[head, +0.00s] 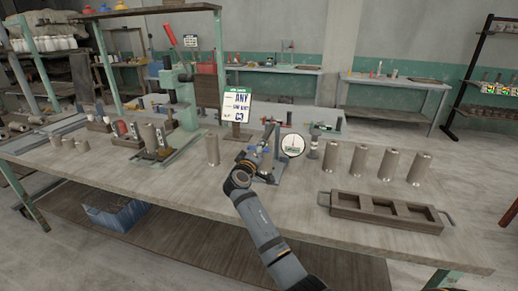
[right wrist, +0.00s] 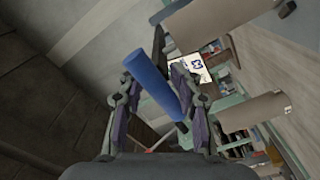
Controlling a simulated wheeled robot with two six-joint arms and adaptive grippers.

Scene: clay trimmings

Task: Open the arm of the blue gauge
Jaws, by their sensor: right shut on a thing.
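My right arm reaches in from the bottom in the head view, and its gripper (head: 268,140) is at the blue gauge (head: 263,164) mid-table. A round white dial (head: 291,145) shows just right of it. In the right wrist view my right gripper (right wrist: 158,92) is shut on a blue cylindrical bar (right wrist: 147,75), the gauge's arm, which lies slantwise between the fingers. The wrist and fingers hide much of the gauge in the head view, so how far the arm is open cannot be told. My left gripper is not in view.
A grey cylinder (head: 212,150) stands left of the gauge and several more (head: 357,160) stand to its right. A wooden tray (head: 385,210) with compartments lies at the front right. A sign (head: 236,104) and a green press (head: 184,95) stand behind left.

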